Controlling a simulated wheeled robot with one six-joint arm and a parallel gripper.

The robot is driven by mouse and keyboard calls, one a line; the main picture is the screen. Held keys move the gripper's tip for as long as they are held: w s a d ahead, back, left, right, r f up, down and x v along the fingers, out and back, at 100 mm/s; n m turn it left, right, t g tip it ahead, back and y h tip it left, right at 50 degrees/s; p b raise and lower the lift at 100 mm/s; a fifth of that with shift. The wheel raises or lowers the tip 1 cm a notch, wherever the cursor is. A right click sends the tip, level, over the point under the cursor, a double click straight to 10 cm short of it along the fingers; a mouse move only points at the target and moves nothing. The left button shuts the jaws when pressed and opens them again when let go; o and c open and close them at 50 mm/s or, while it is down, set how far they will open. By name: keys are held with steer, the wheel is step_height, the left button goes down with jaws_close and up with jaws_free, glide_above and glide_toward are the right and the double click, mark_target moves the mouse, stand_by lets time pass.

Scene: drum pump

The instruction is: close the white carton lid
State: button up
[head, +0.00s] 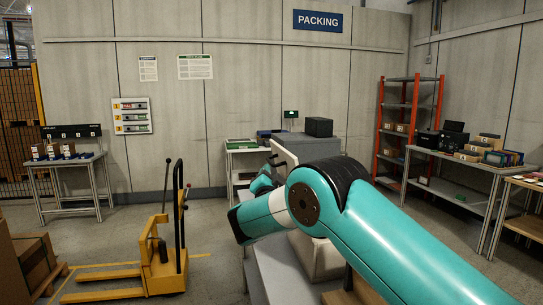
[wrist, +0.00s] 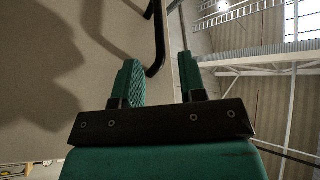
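A pale, box-like body (head: 318,258), perhaps the carton, shows partly behind my arm in the head view. My gripper (head: 262,182) is near that handle, partly hidden by my arm. A broad beige panel (wrist: 50,80) fills the left, and a black bar handle (wrist: 157,45) lies just beyond the fingers. Contact cannot be told.
A yellow pallet truck (head: 165,262) stands on the left floor. A small table (head: 65,162) is behind it. A bench (head: 232,147) stands at the back, with an orange shelf rack (head: 405,120) and a loaded table (head: 455,158) at right.

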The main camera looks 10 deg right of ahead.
mark_target(272, 163)
steer(key=p+x, duration=0.2)
steer(key=x, duration=0.4)
steer(key=shift+w+d+r, duration=0.1)
steer(key=shift+w+d, duration=0.05)
steer(key=shift+w, duration=0.25)
steer(key=shift+c, duration=0.2)
jaws_close()
